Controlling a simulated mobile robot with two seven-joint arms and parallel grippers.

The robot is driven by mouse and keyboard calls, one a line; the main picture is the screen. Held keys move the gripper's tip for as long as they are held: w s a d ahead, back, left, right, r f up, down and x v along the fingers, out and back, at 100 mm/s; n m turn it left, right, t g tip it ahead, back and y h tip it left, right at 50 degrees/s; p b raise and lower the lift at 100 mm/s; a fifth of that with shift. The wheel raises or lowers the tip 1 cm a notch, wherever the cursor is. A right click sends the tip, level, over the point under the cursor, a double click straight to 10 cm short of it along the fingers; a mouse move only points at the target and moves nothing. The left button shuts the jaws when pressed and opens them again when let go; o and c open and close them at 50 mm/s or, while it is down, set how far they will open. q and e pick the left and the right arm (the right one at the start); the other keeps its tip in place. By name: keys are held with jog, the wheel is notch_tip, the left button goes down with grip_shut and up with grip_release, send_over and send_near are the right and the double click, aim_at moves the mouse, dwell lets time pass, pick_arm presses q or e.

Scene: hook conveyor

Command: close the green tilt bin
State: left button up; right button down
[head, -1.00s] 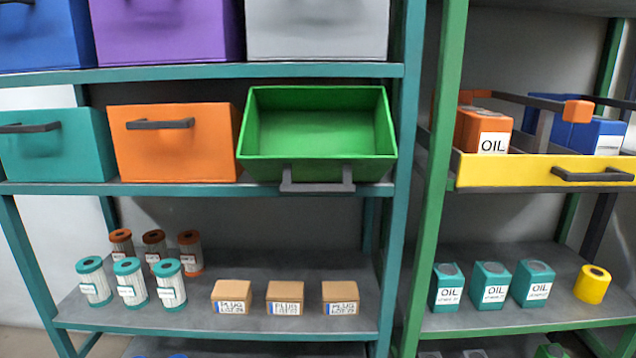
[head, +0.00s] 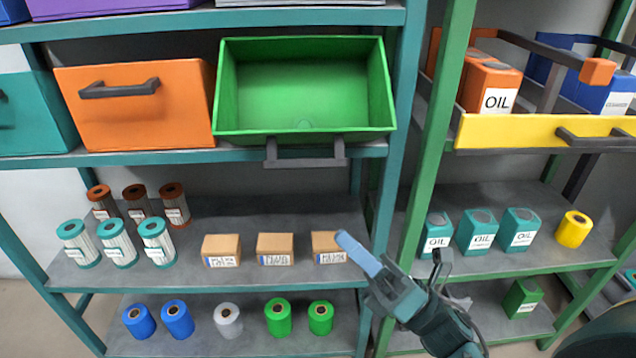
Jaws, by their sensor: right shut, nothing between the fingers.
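The green tilt bin (head: 305,88) is on the teal shelf rack, tipped forward with its open top facing me. Its inside looks empty. Its dark grey handle (head: 306,161) hangs at the bin's front lower edge, just over the shelf edge. My right gripper (head: 350,246) comes in from the lower right, below the bin and to the right of its handle. It is shut and empty, apart from the bin, and its tip overlaps the rightmost plug box in the picture. My left gripper is not in view.
An orange bin (head: 135,112) and a teal bin (head: 35,120) stand closed to the left. A green upright (head: 430,150) and a yellow drawer (head: 535,131) with oil cans are at the right. Plug boxes (head: 275,248) and filters (head: 118,242) stand on the shelf below.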

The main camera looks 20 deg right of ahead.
pick_arm(q)
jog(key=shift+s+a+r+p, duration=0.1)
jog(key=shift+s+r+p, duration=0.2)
jog(key=shift+p, duration=0.25)
pick_arm(e)
jog(key=w+a+r, duration=0.2)
jog(key=w+r, duration=0.3)
jog(key=r, duration=0.1)
jog(key=shift+w+a+r, duration=0.2)
jog(key=shift+a+r, duration=0.15)
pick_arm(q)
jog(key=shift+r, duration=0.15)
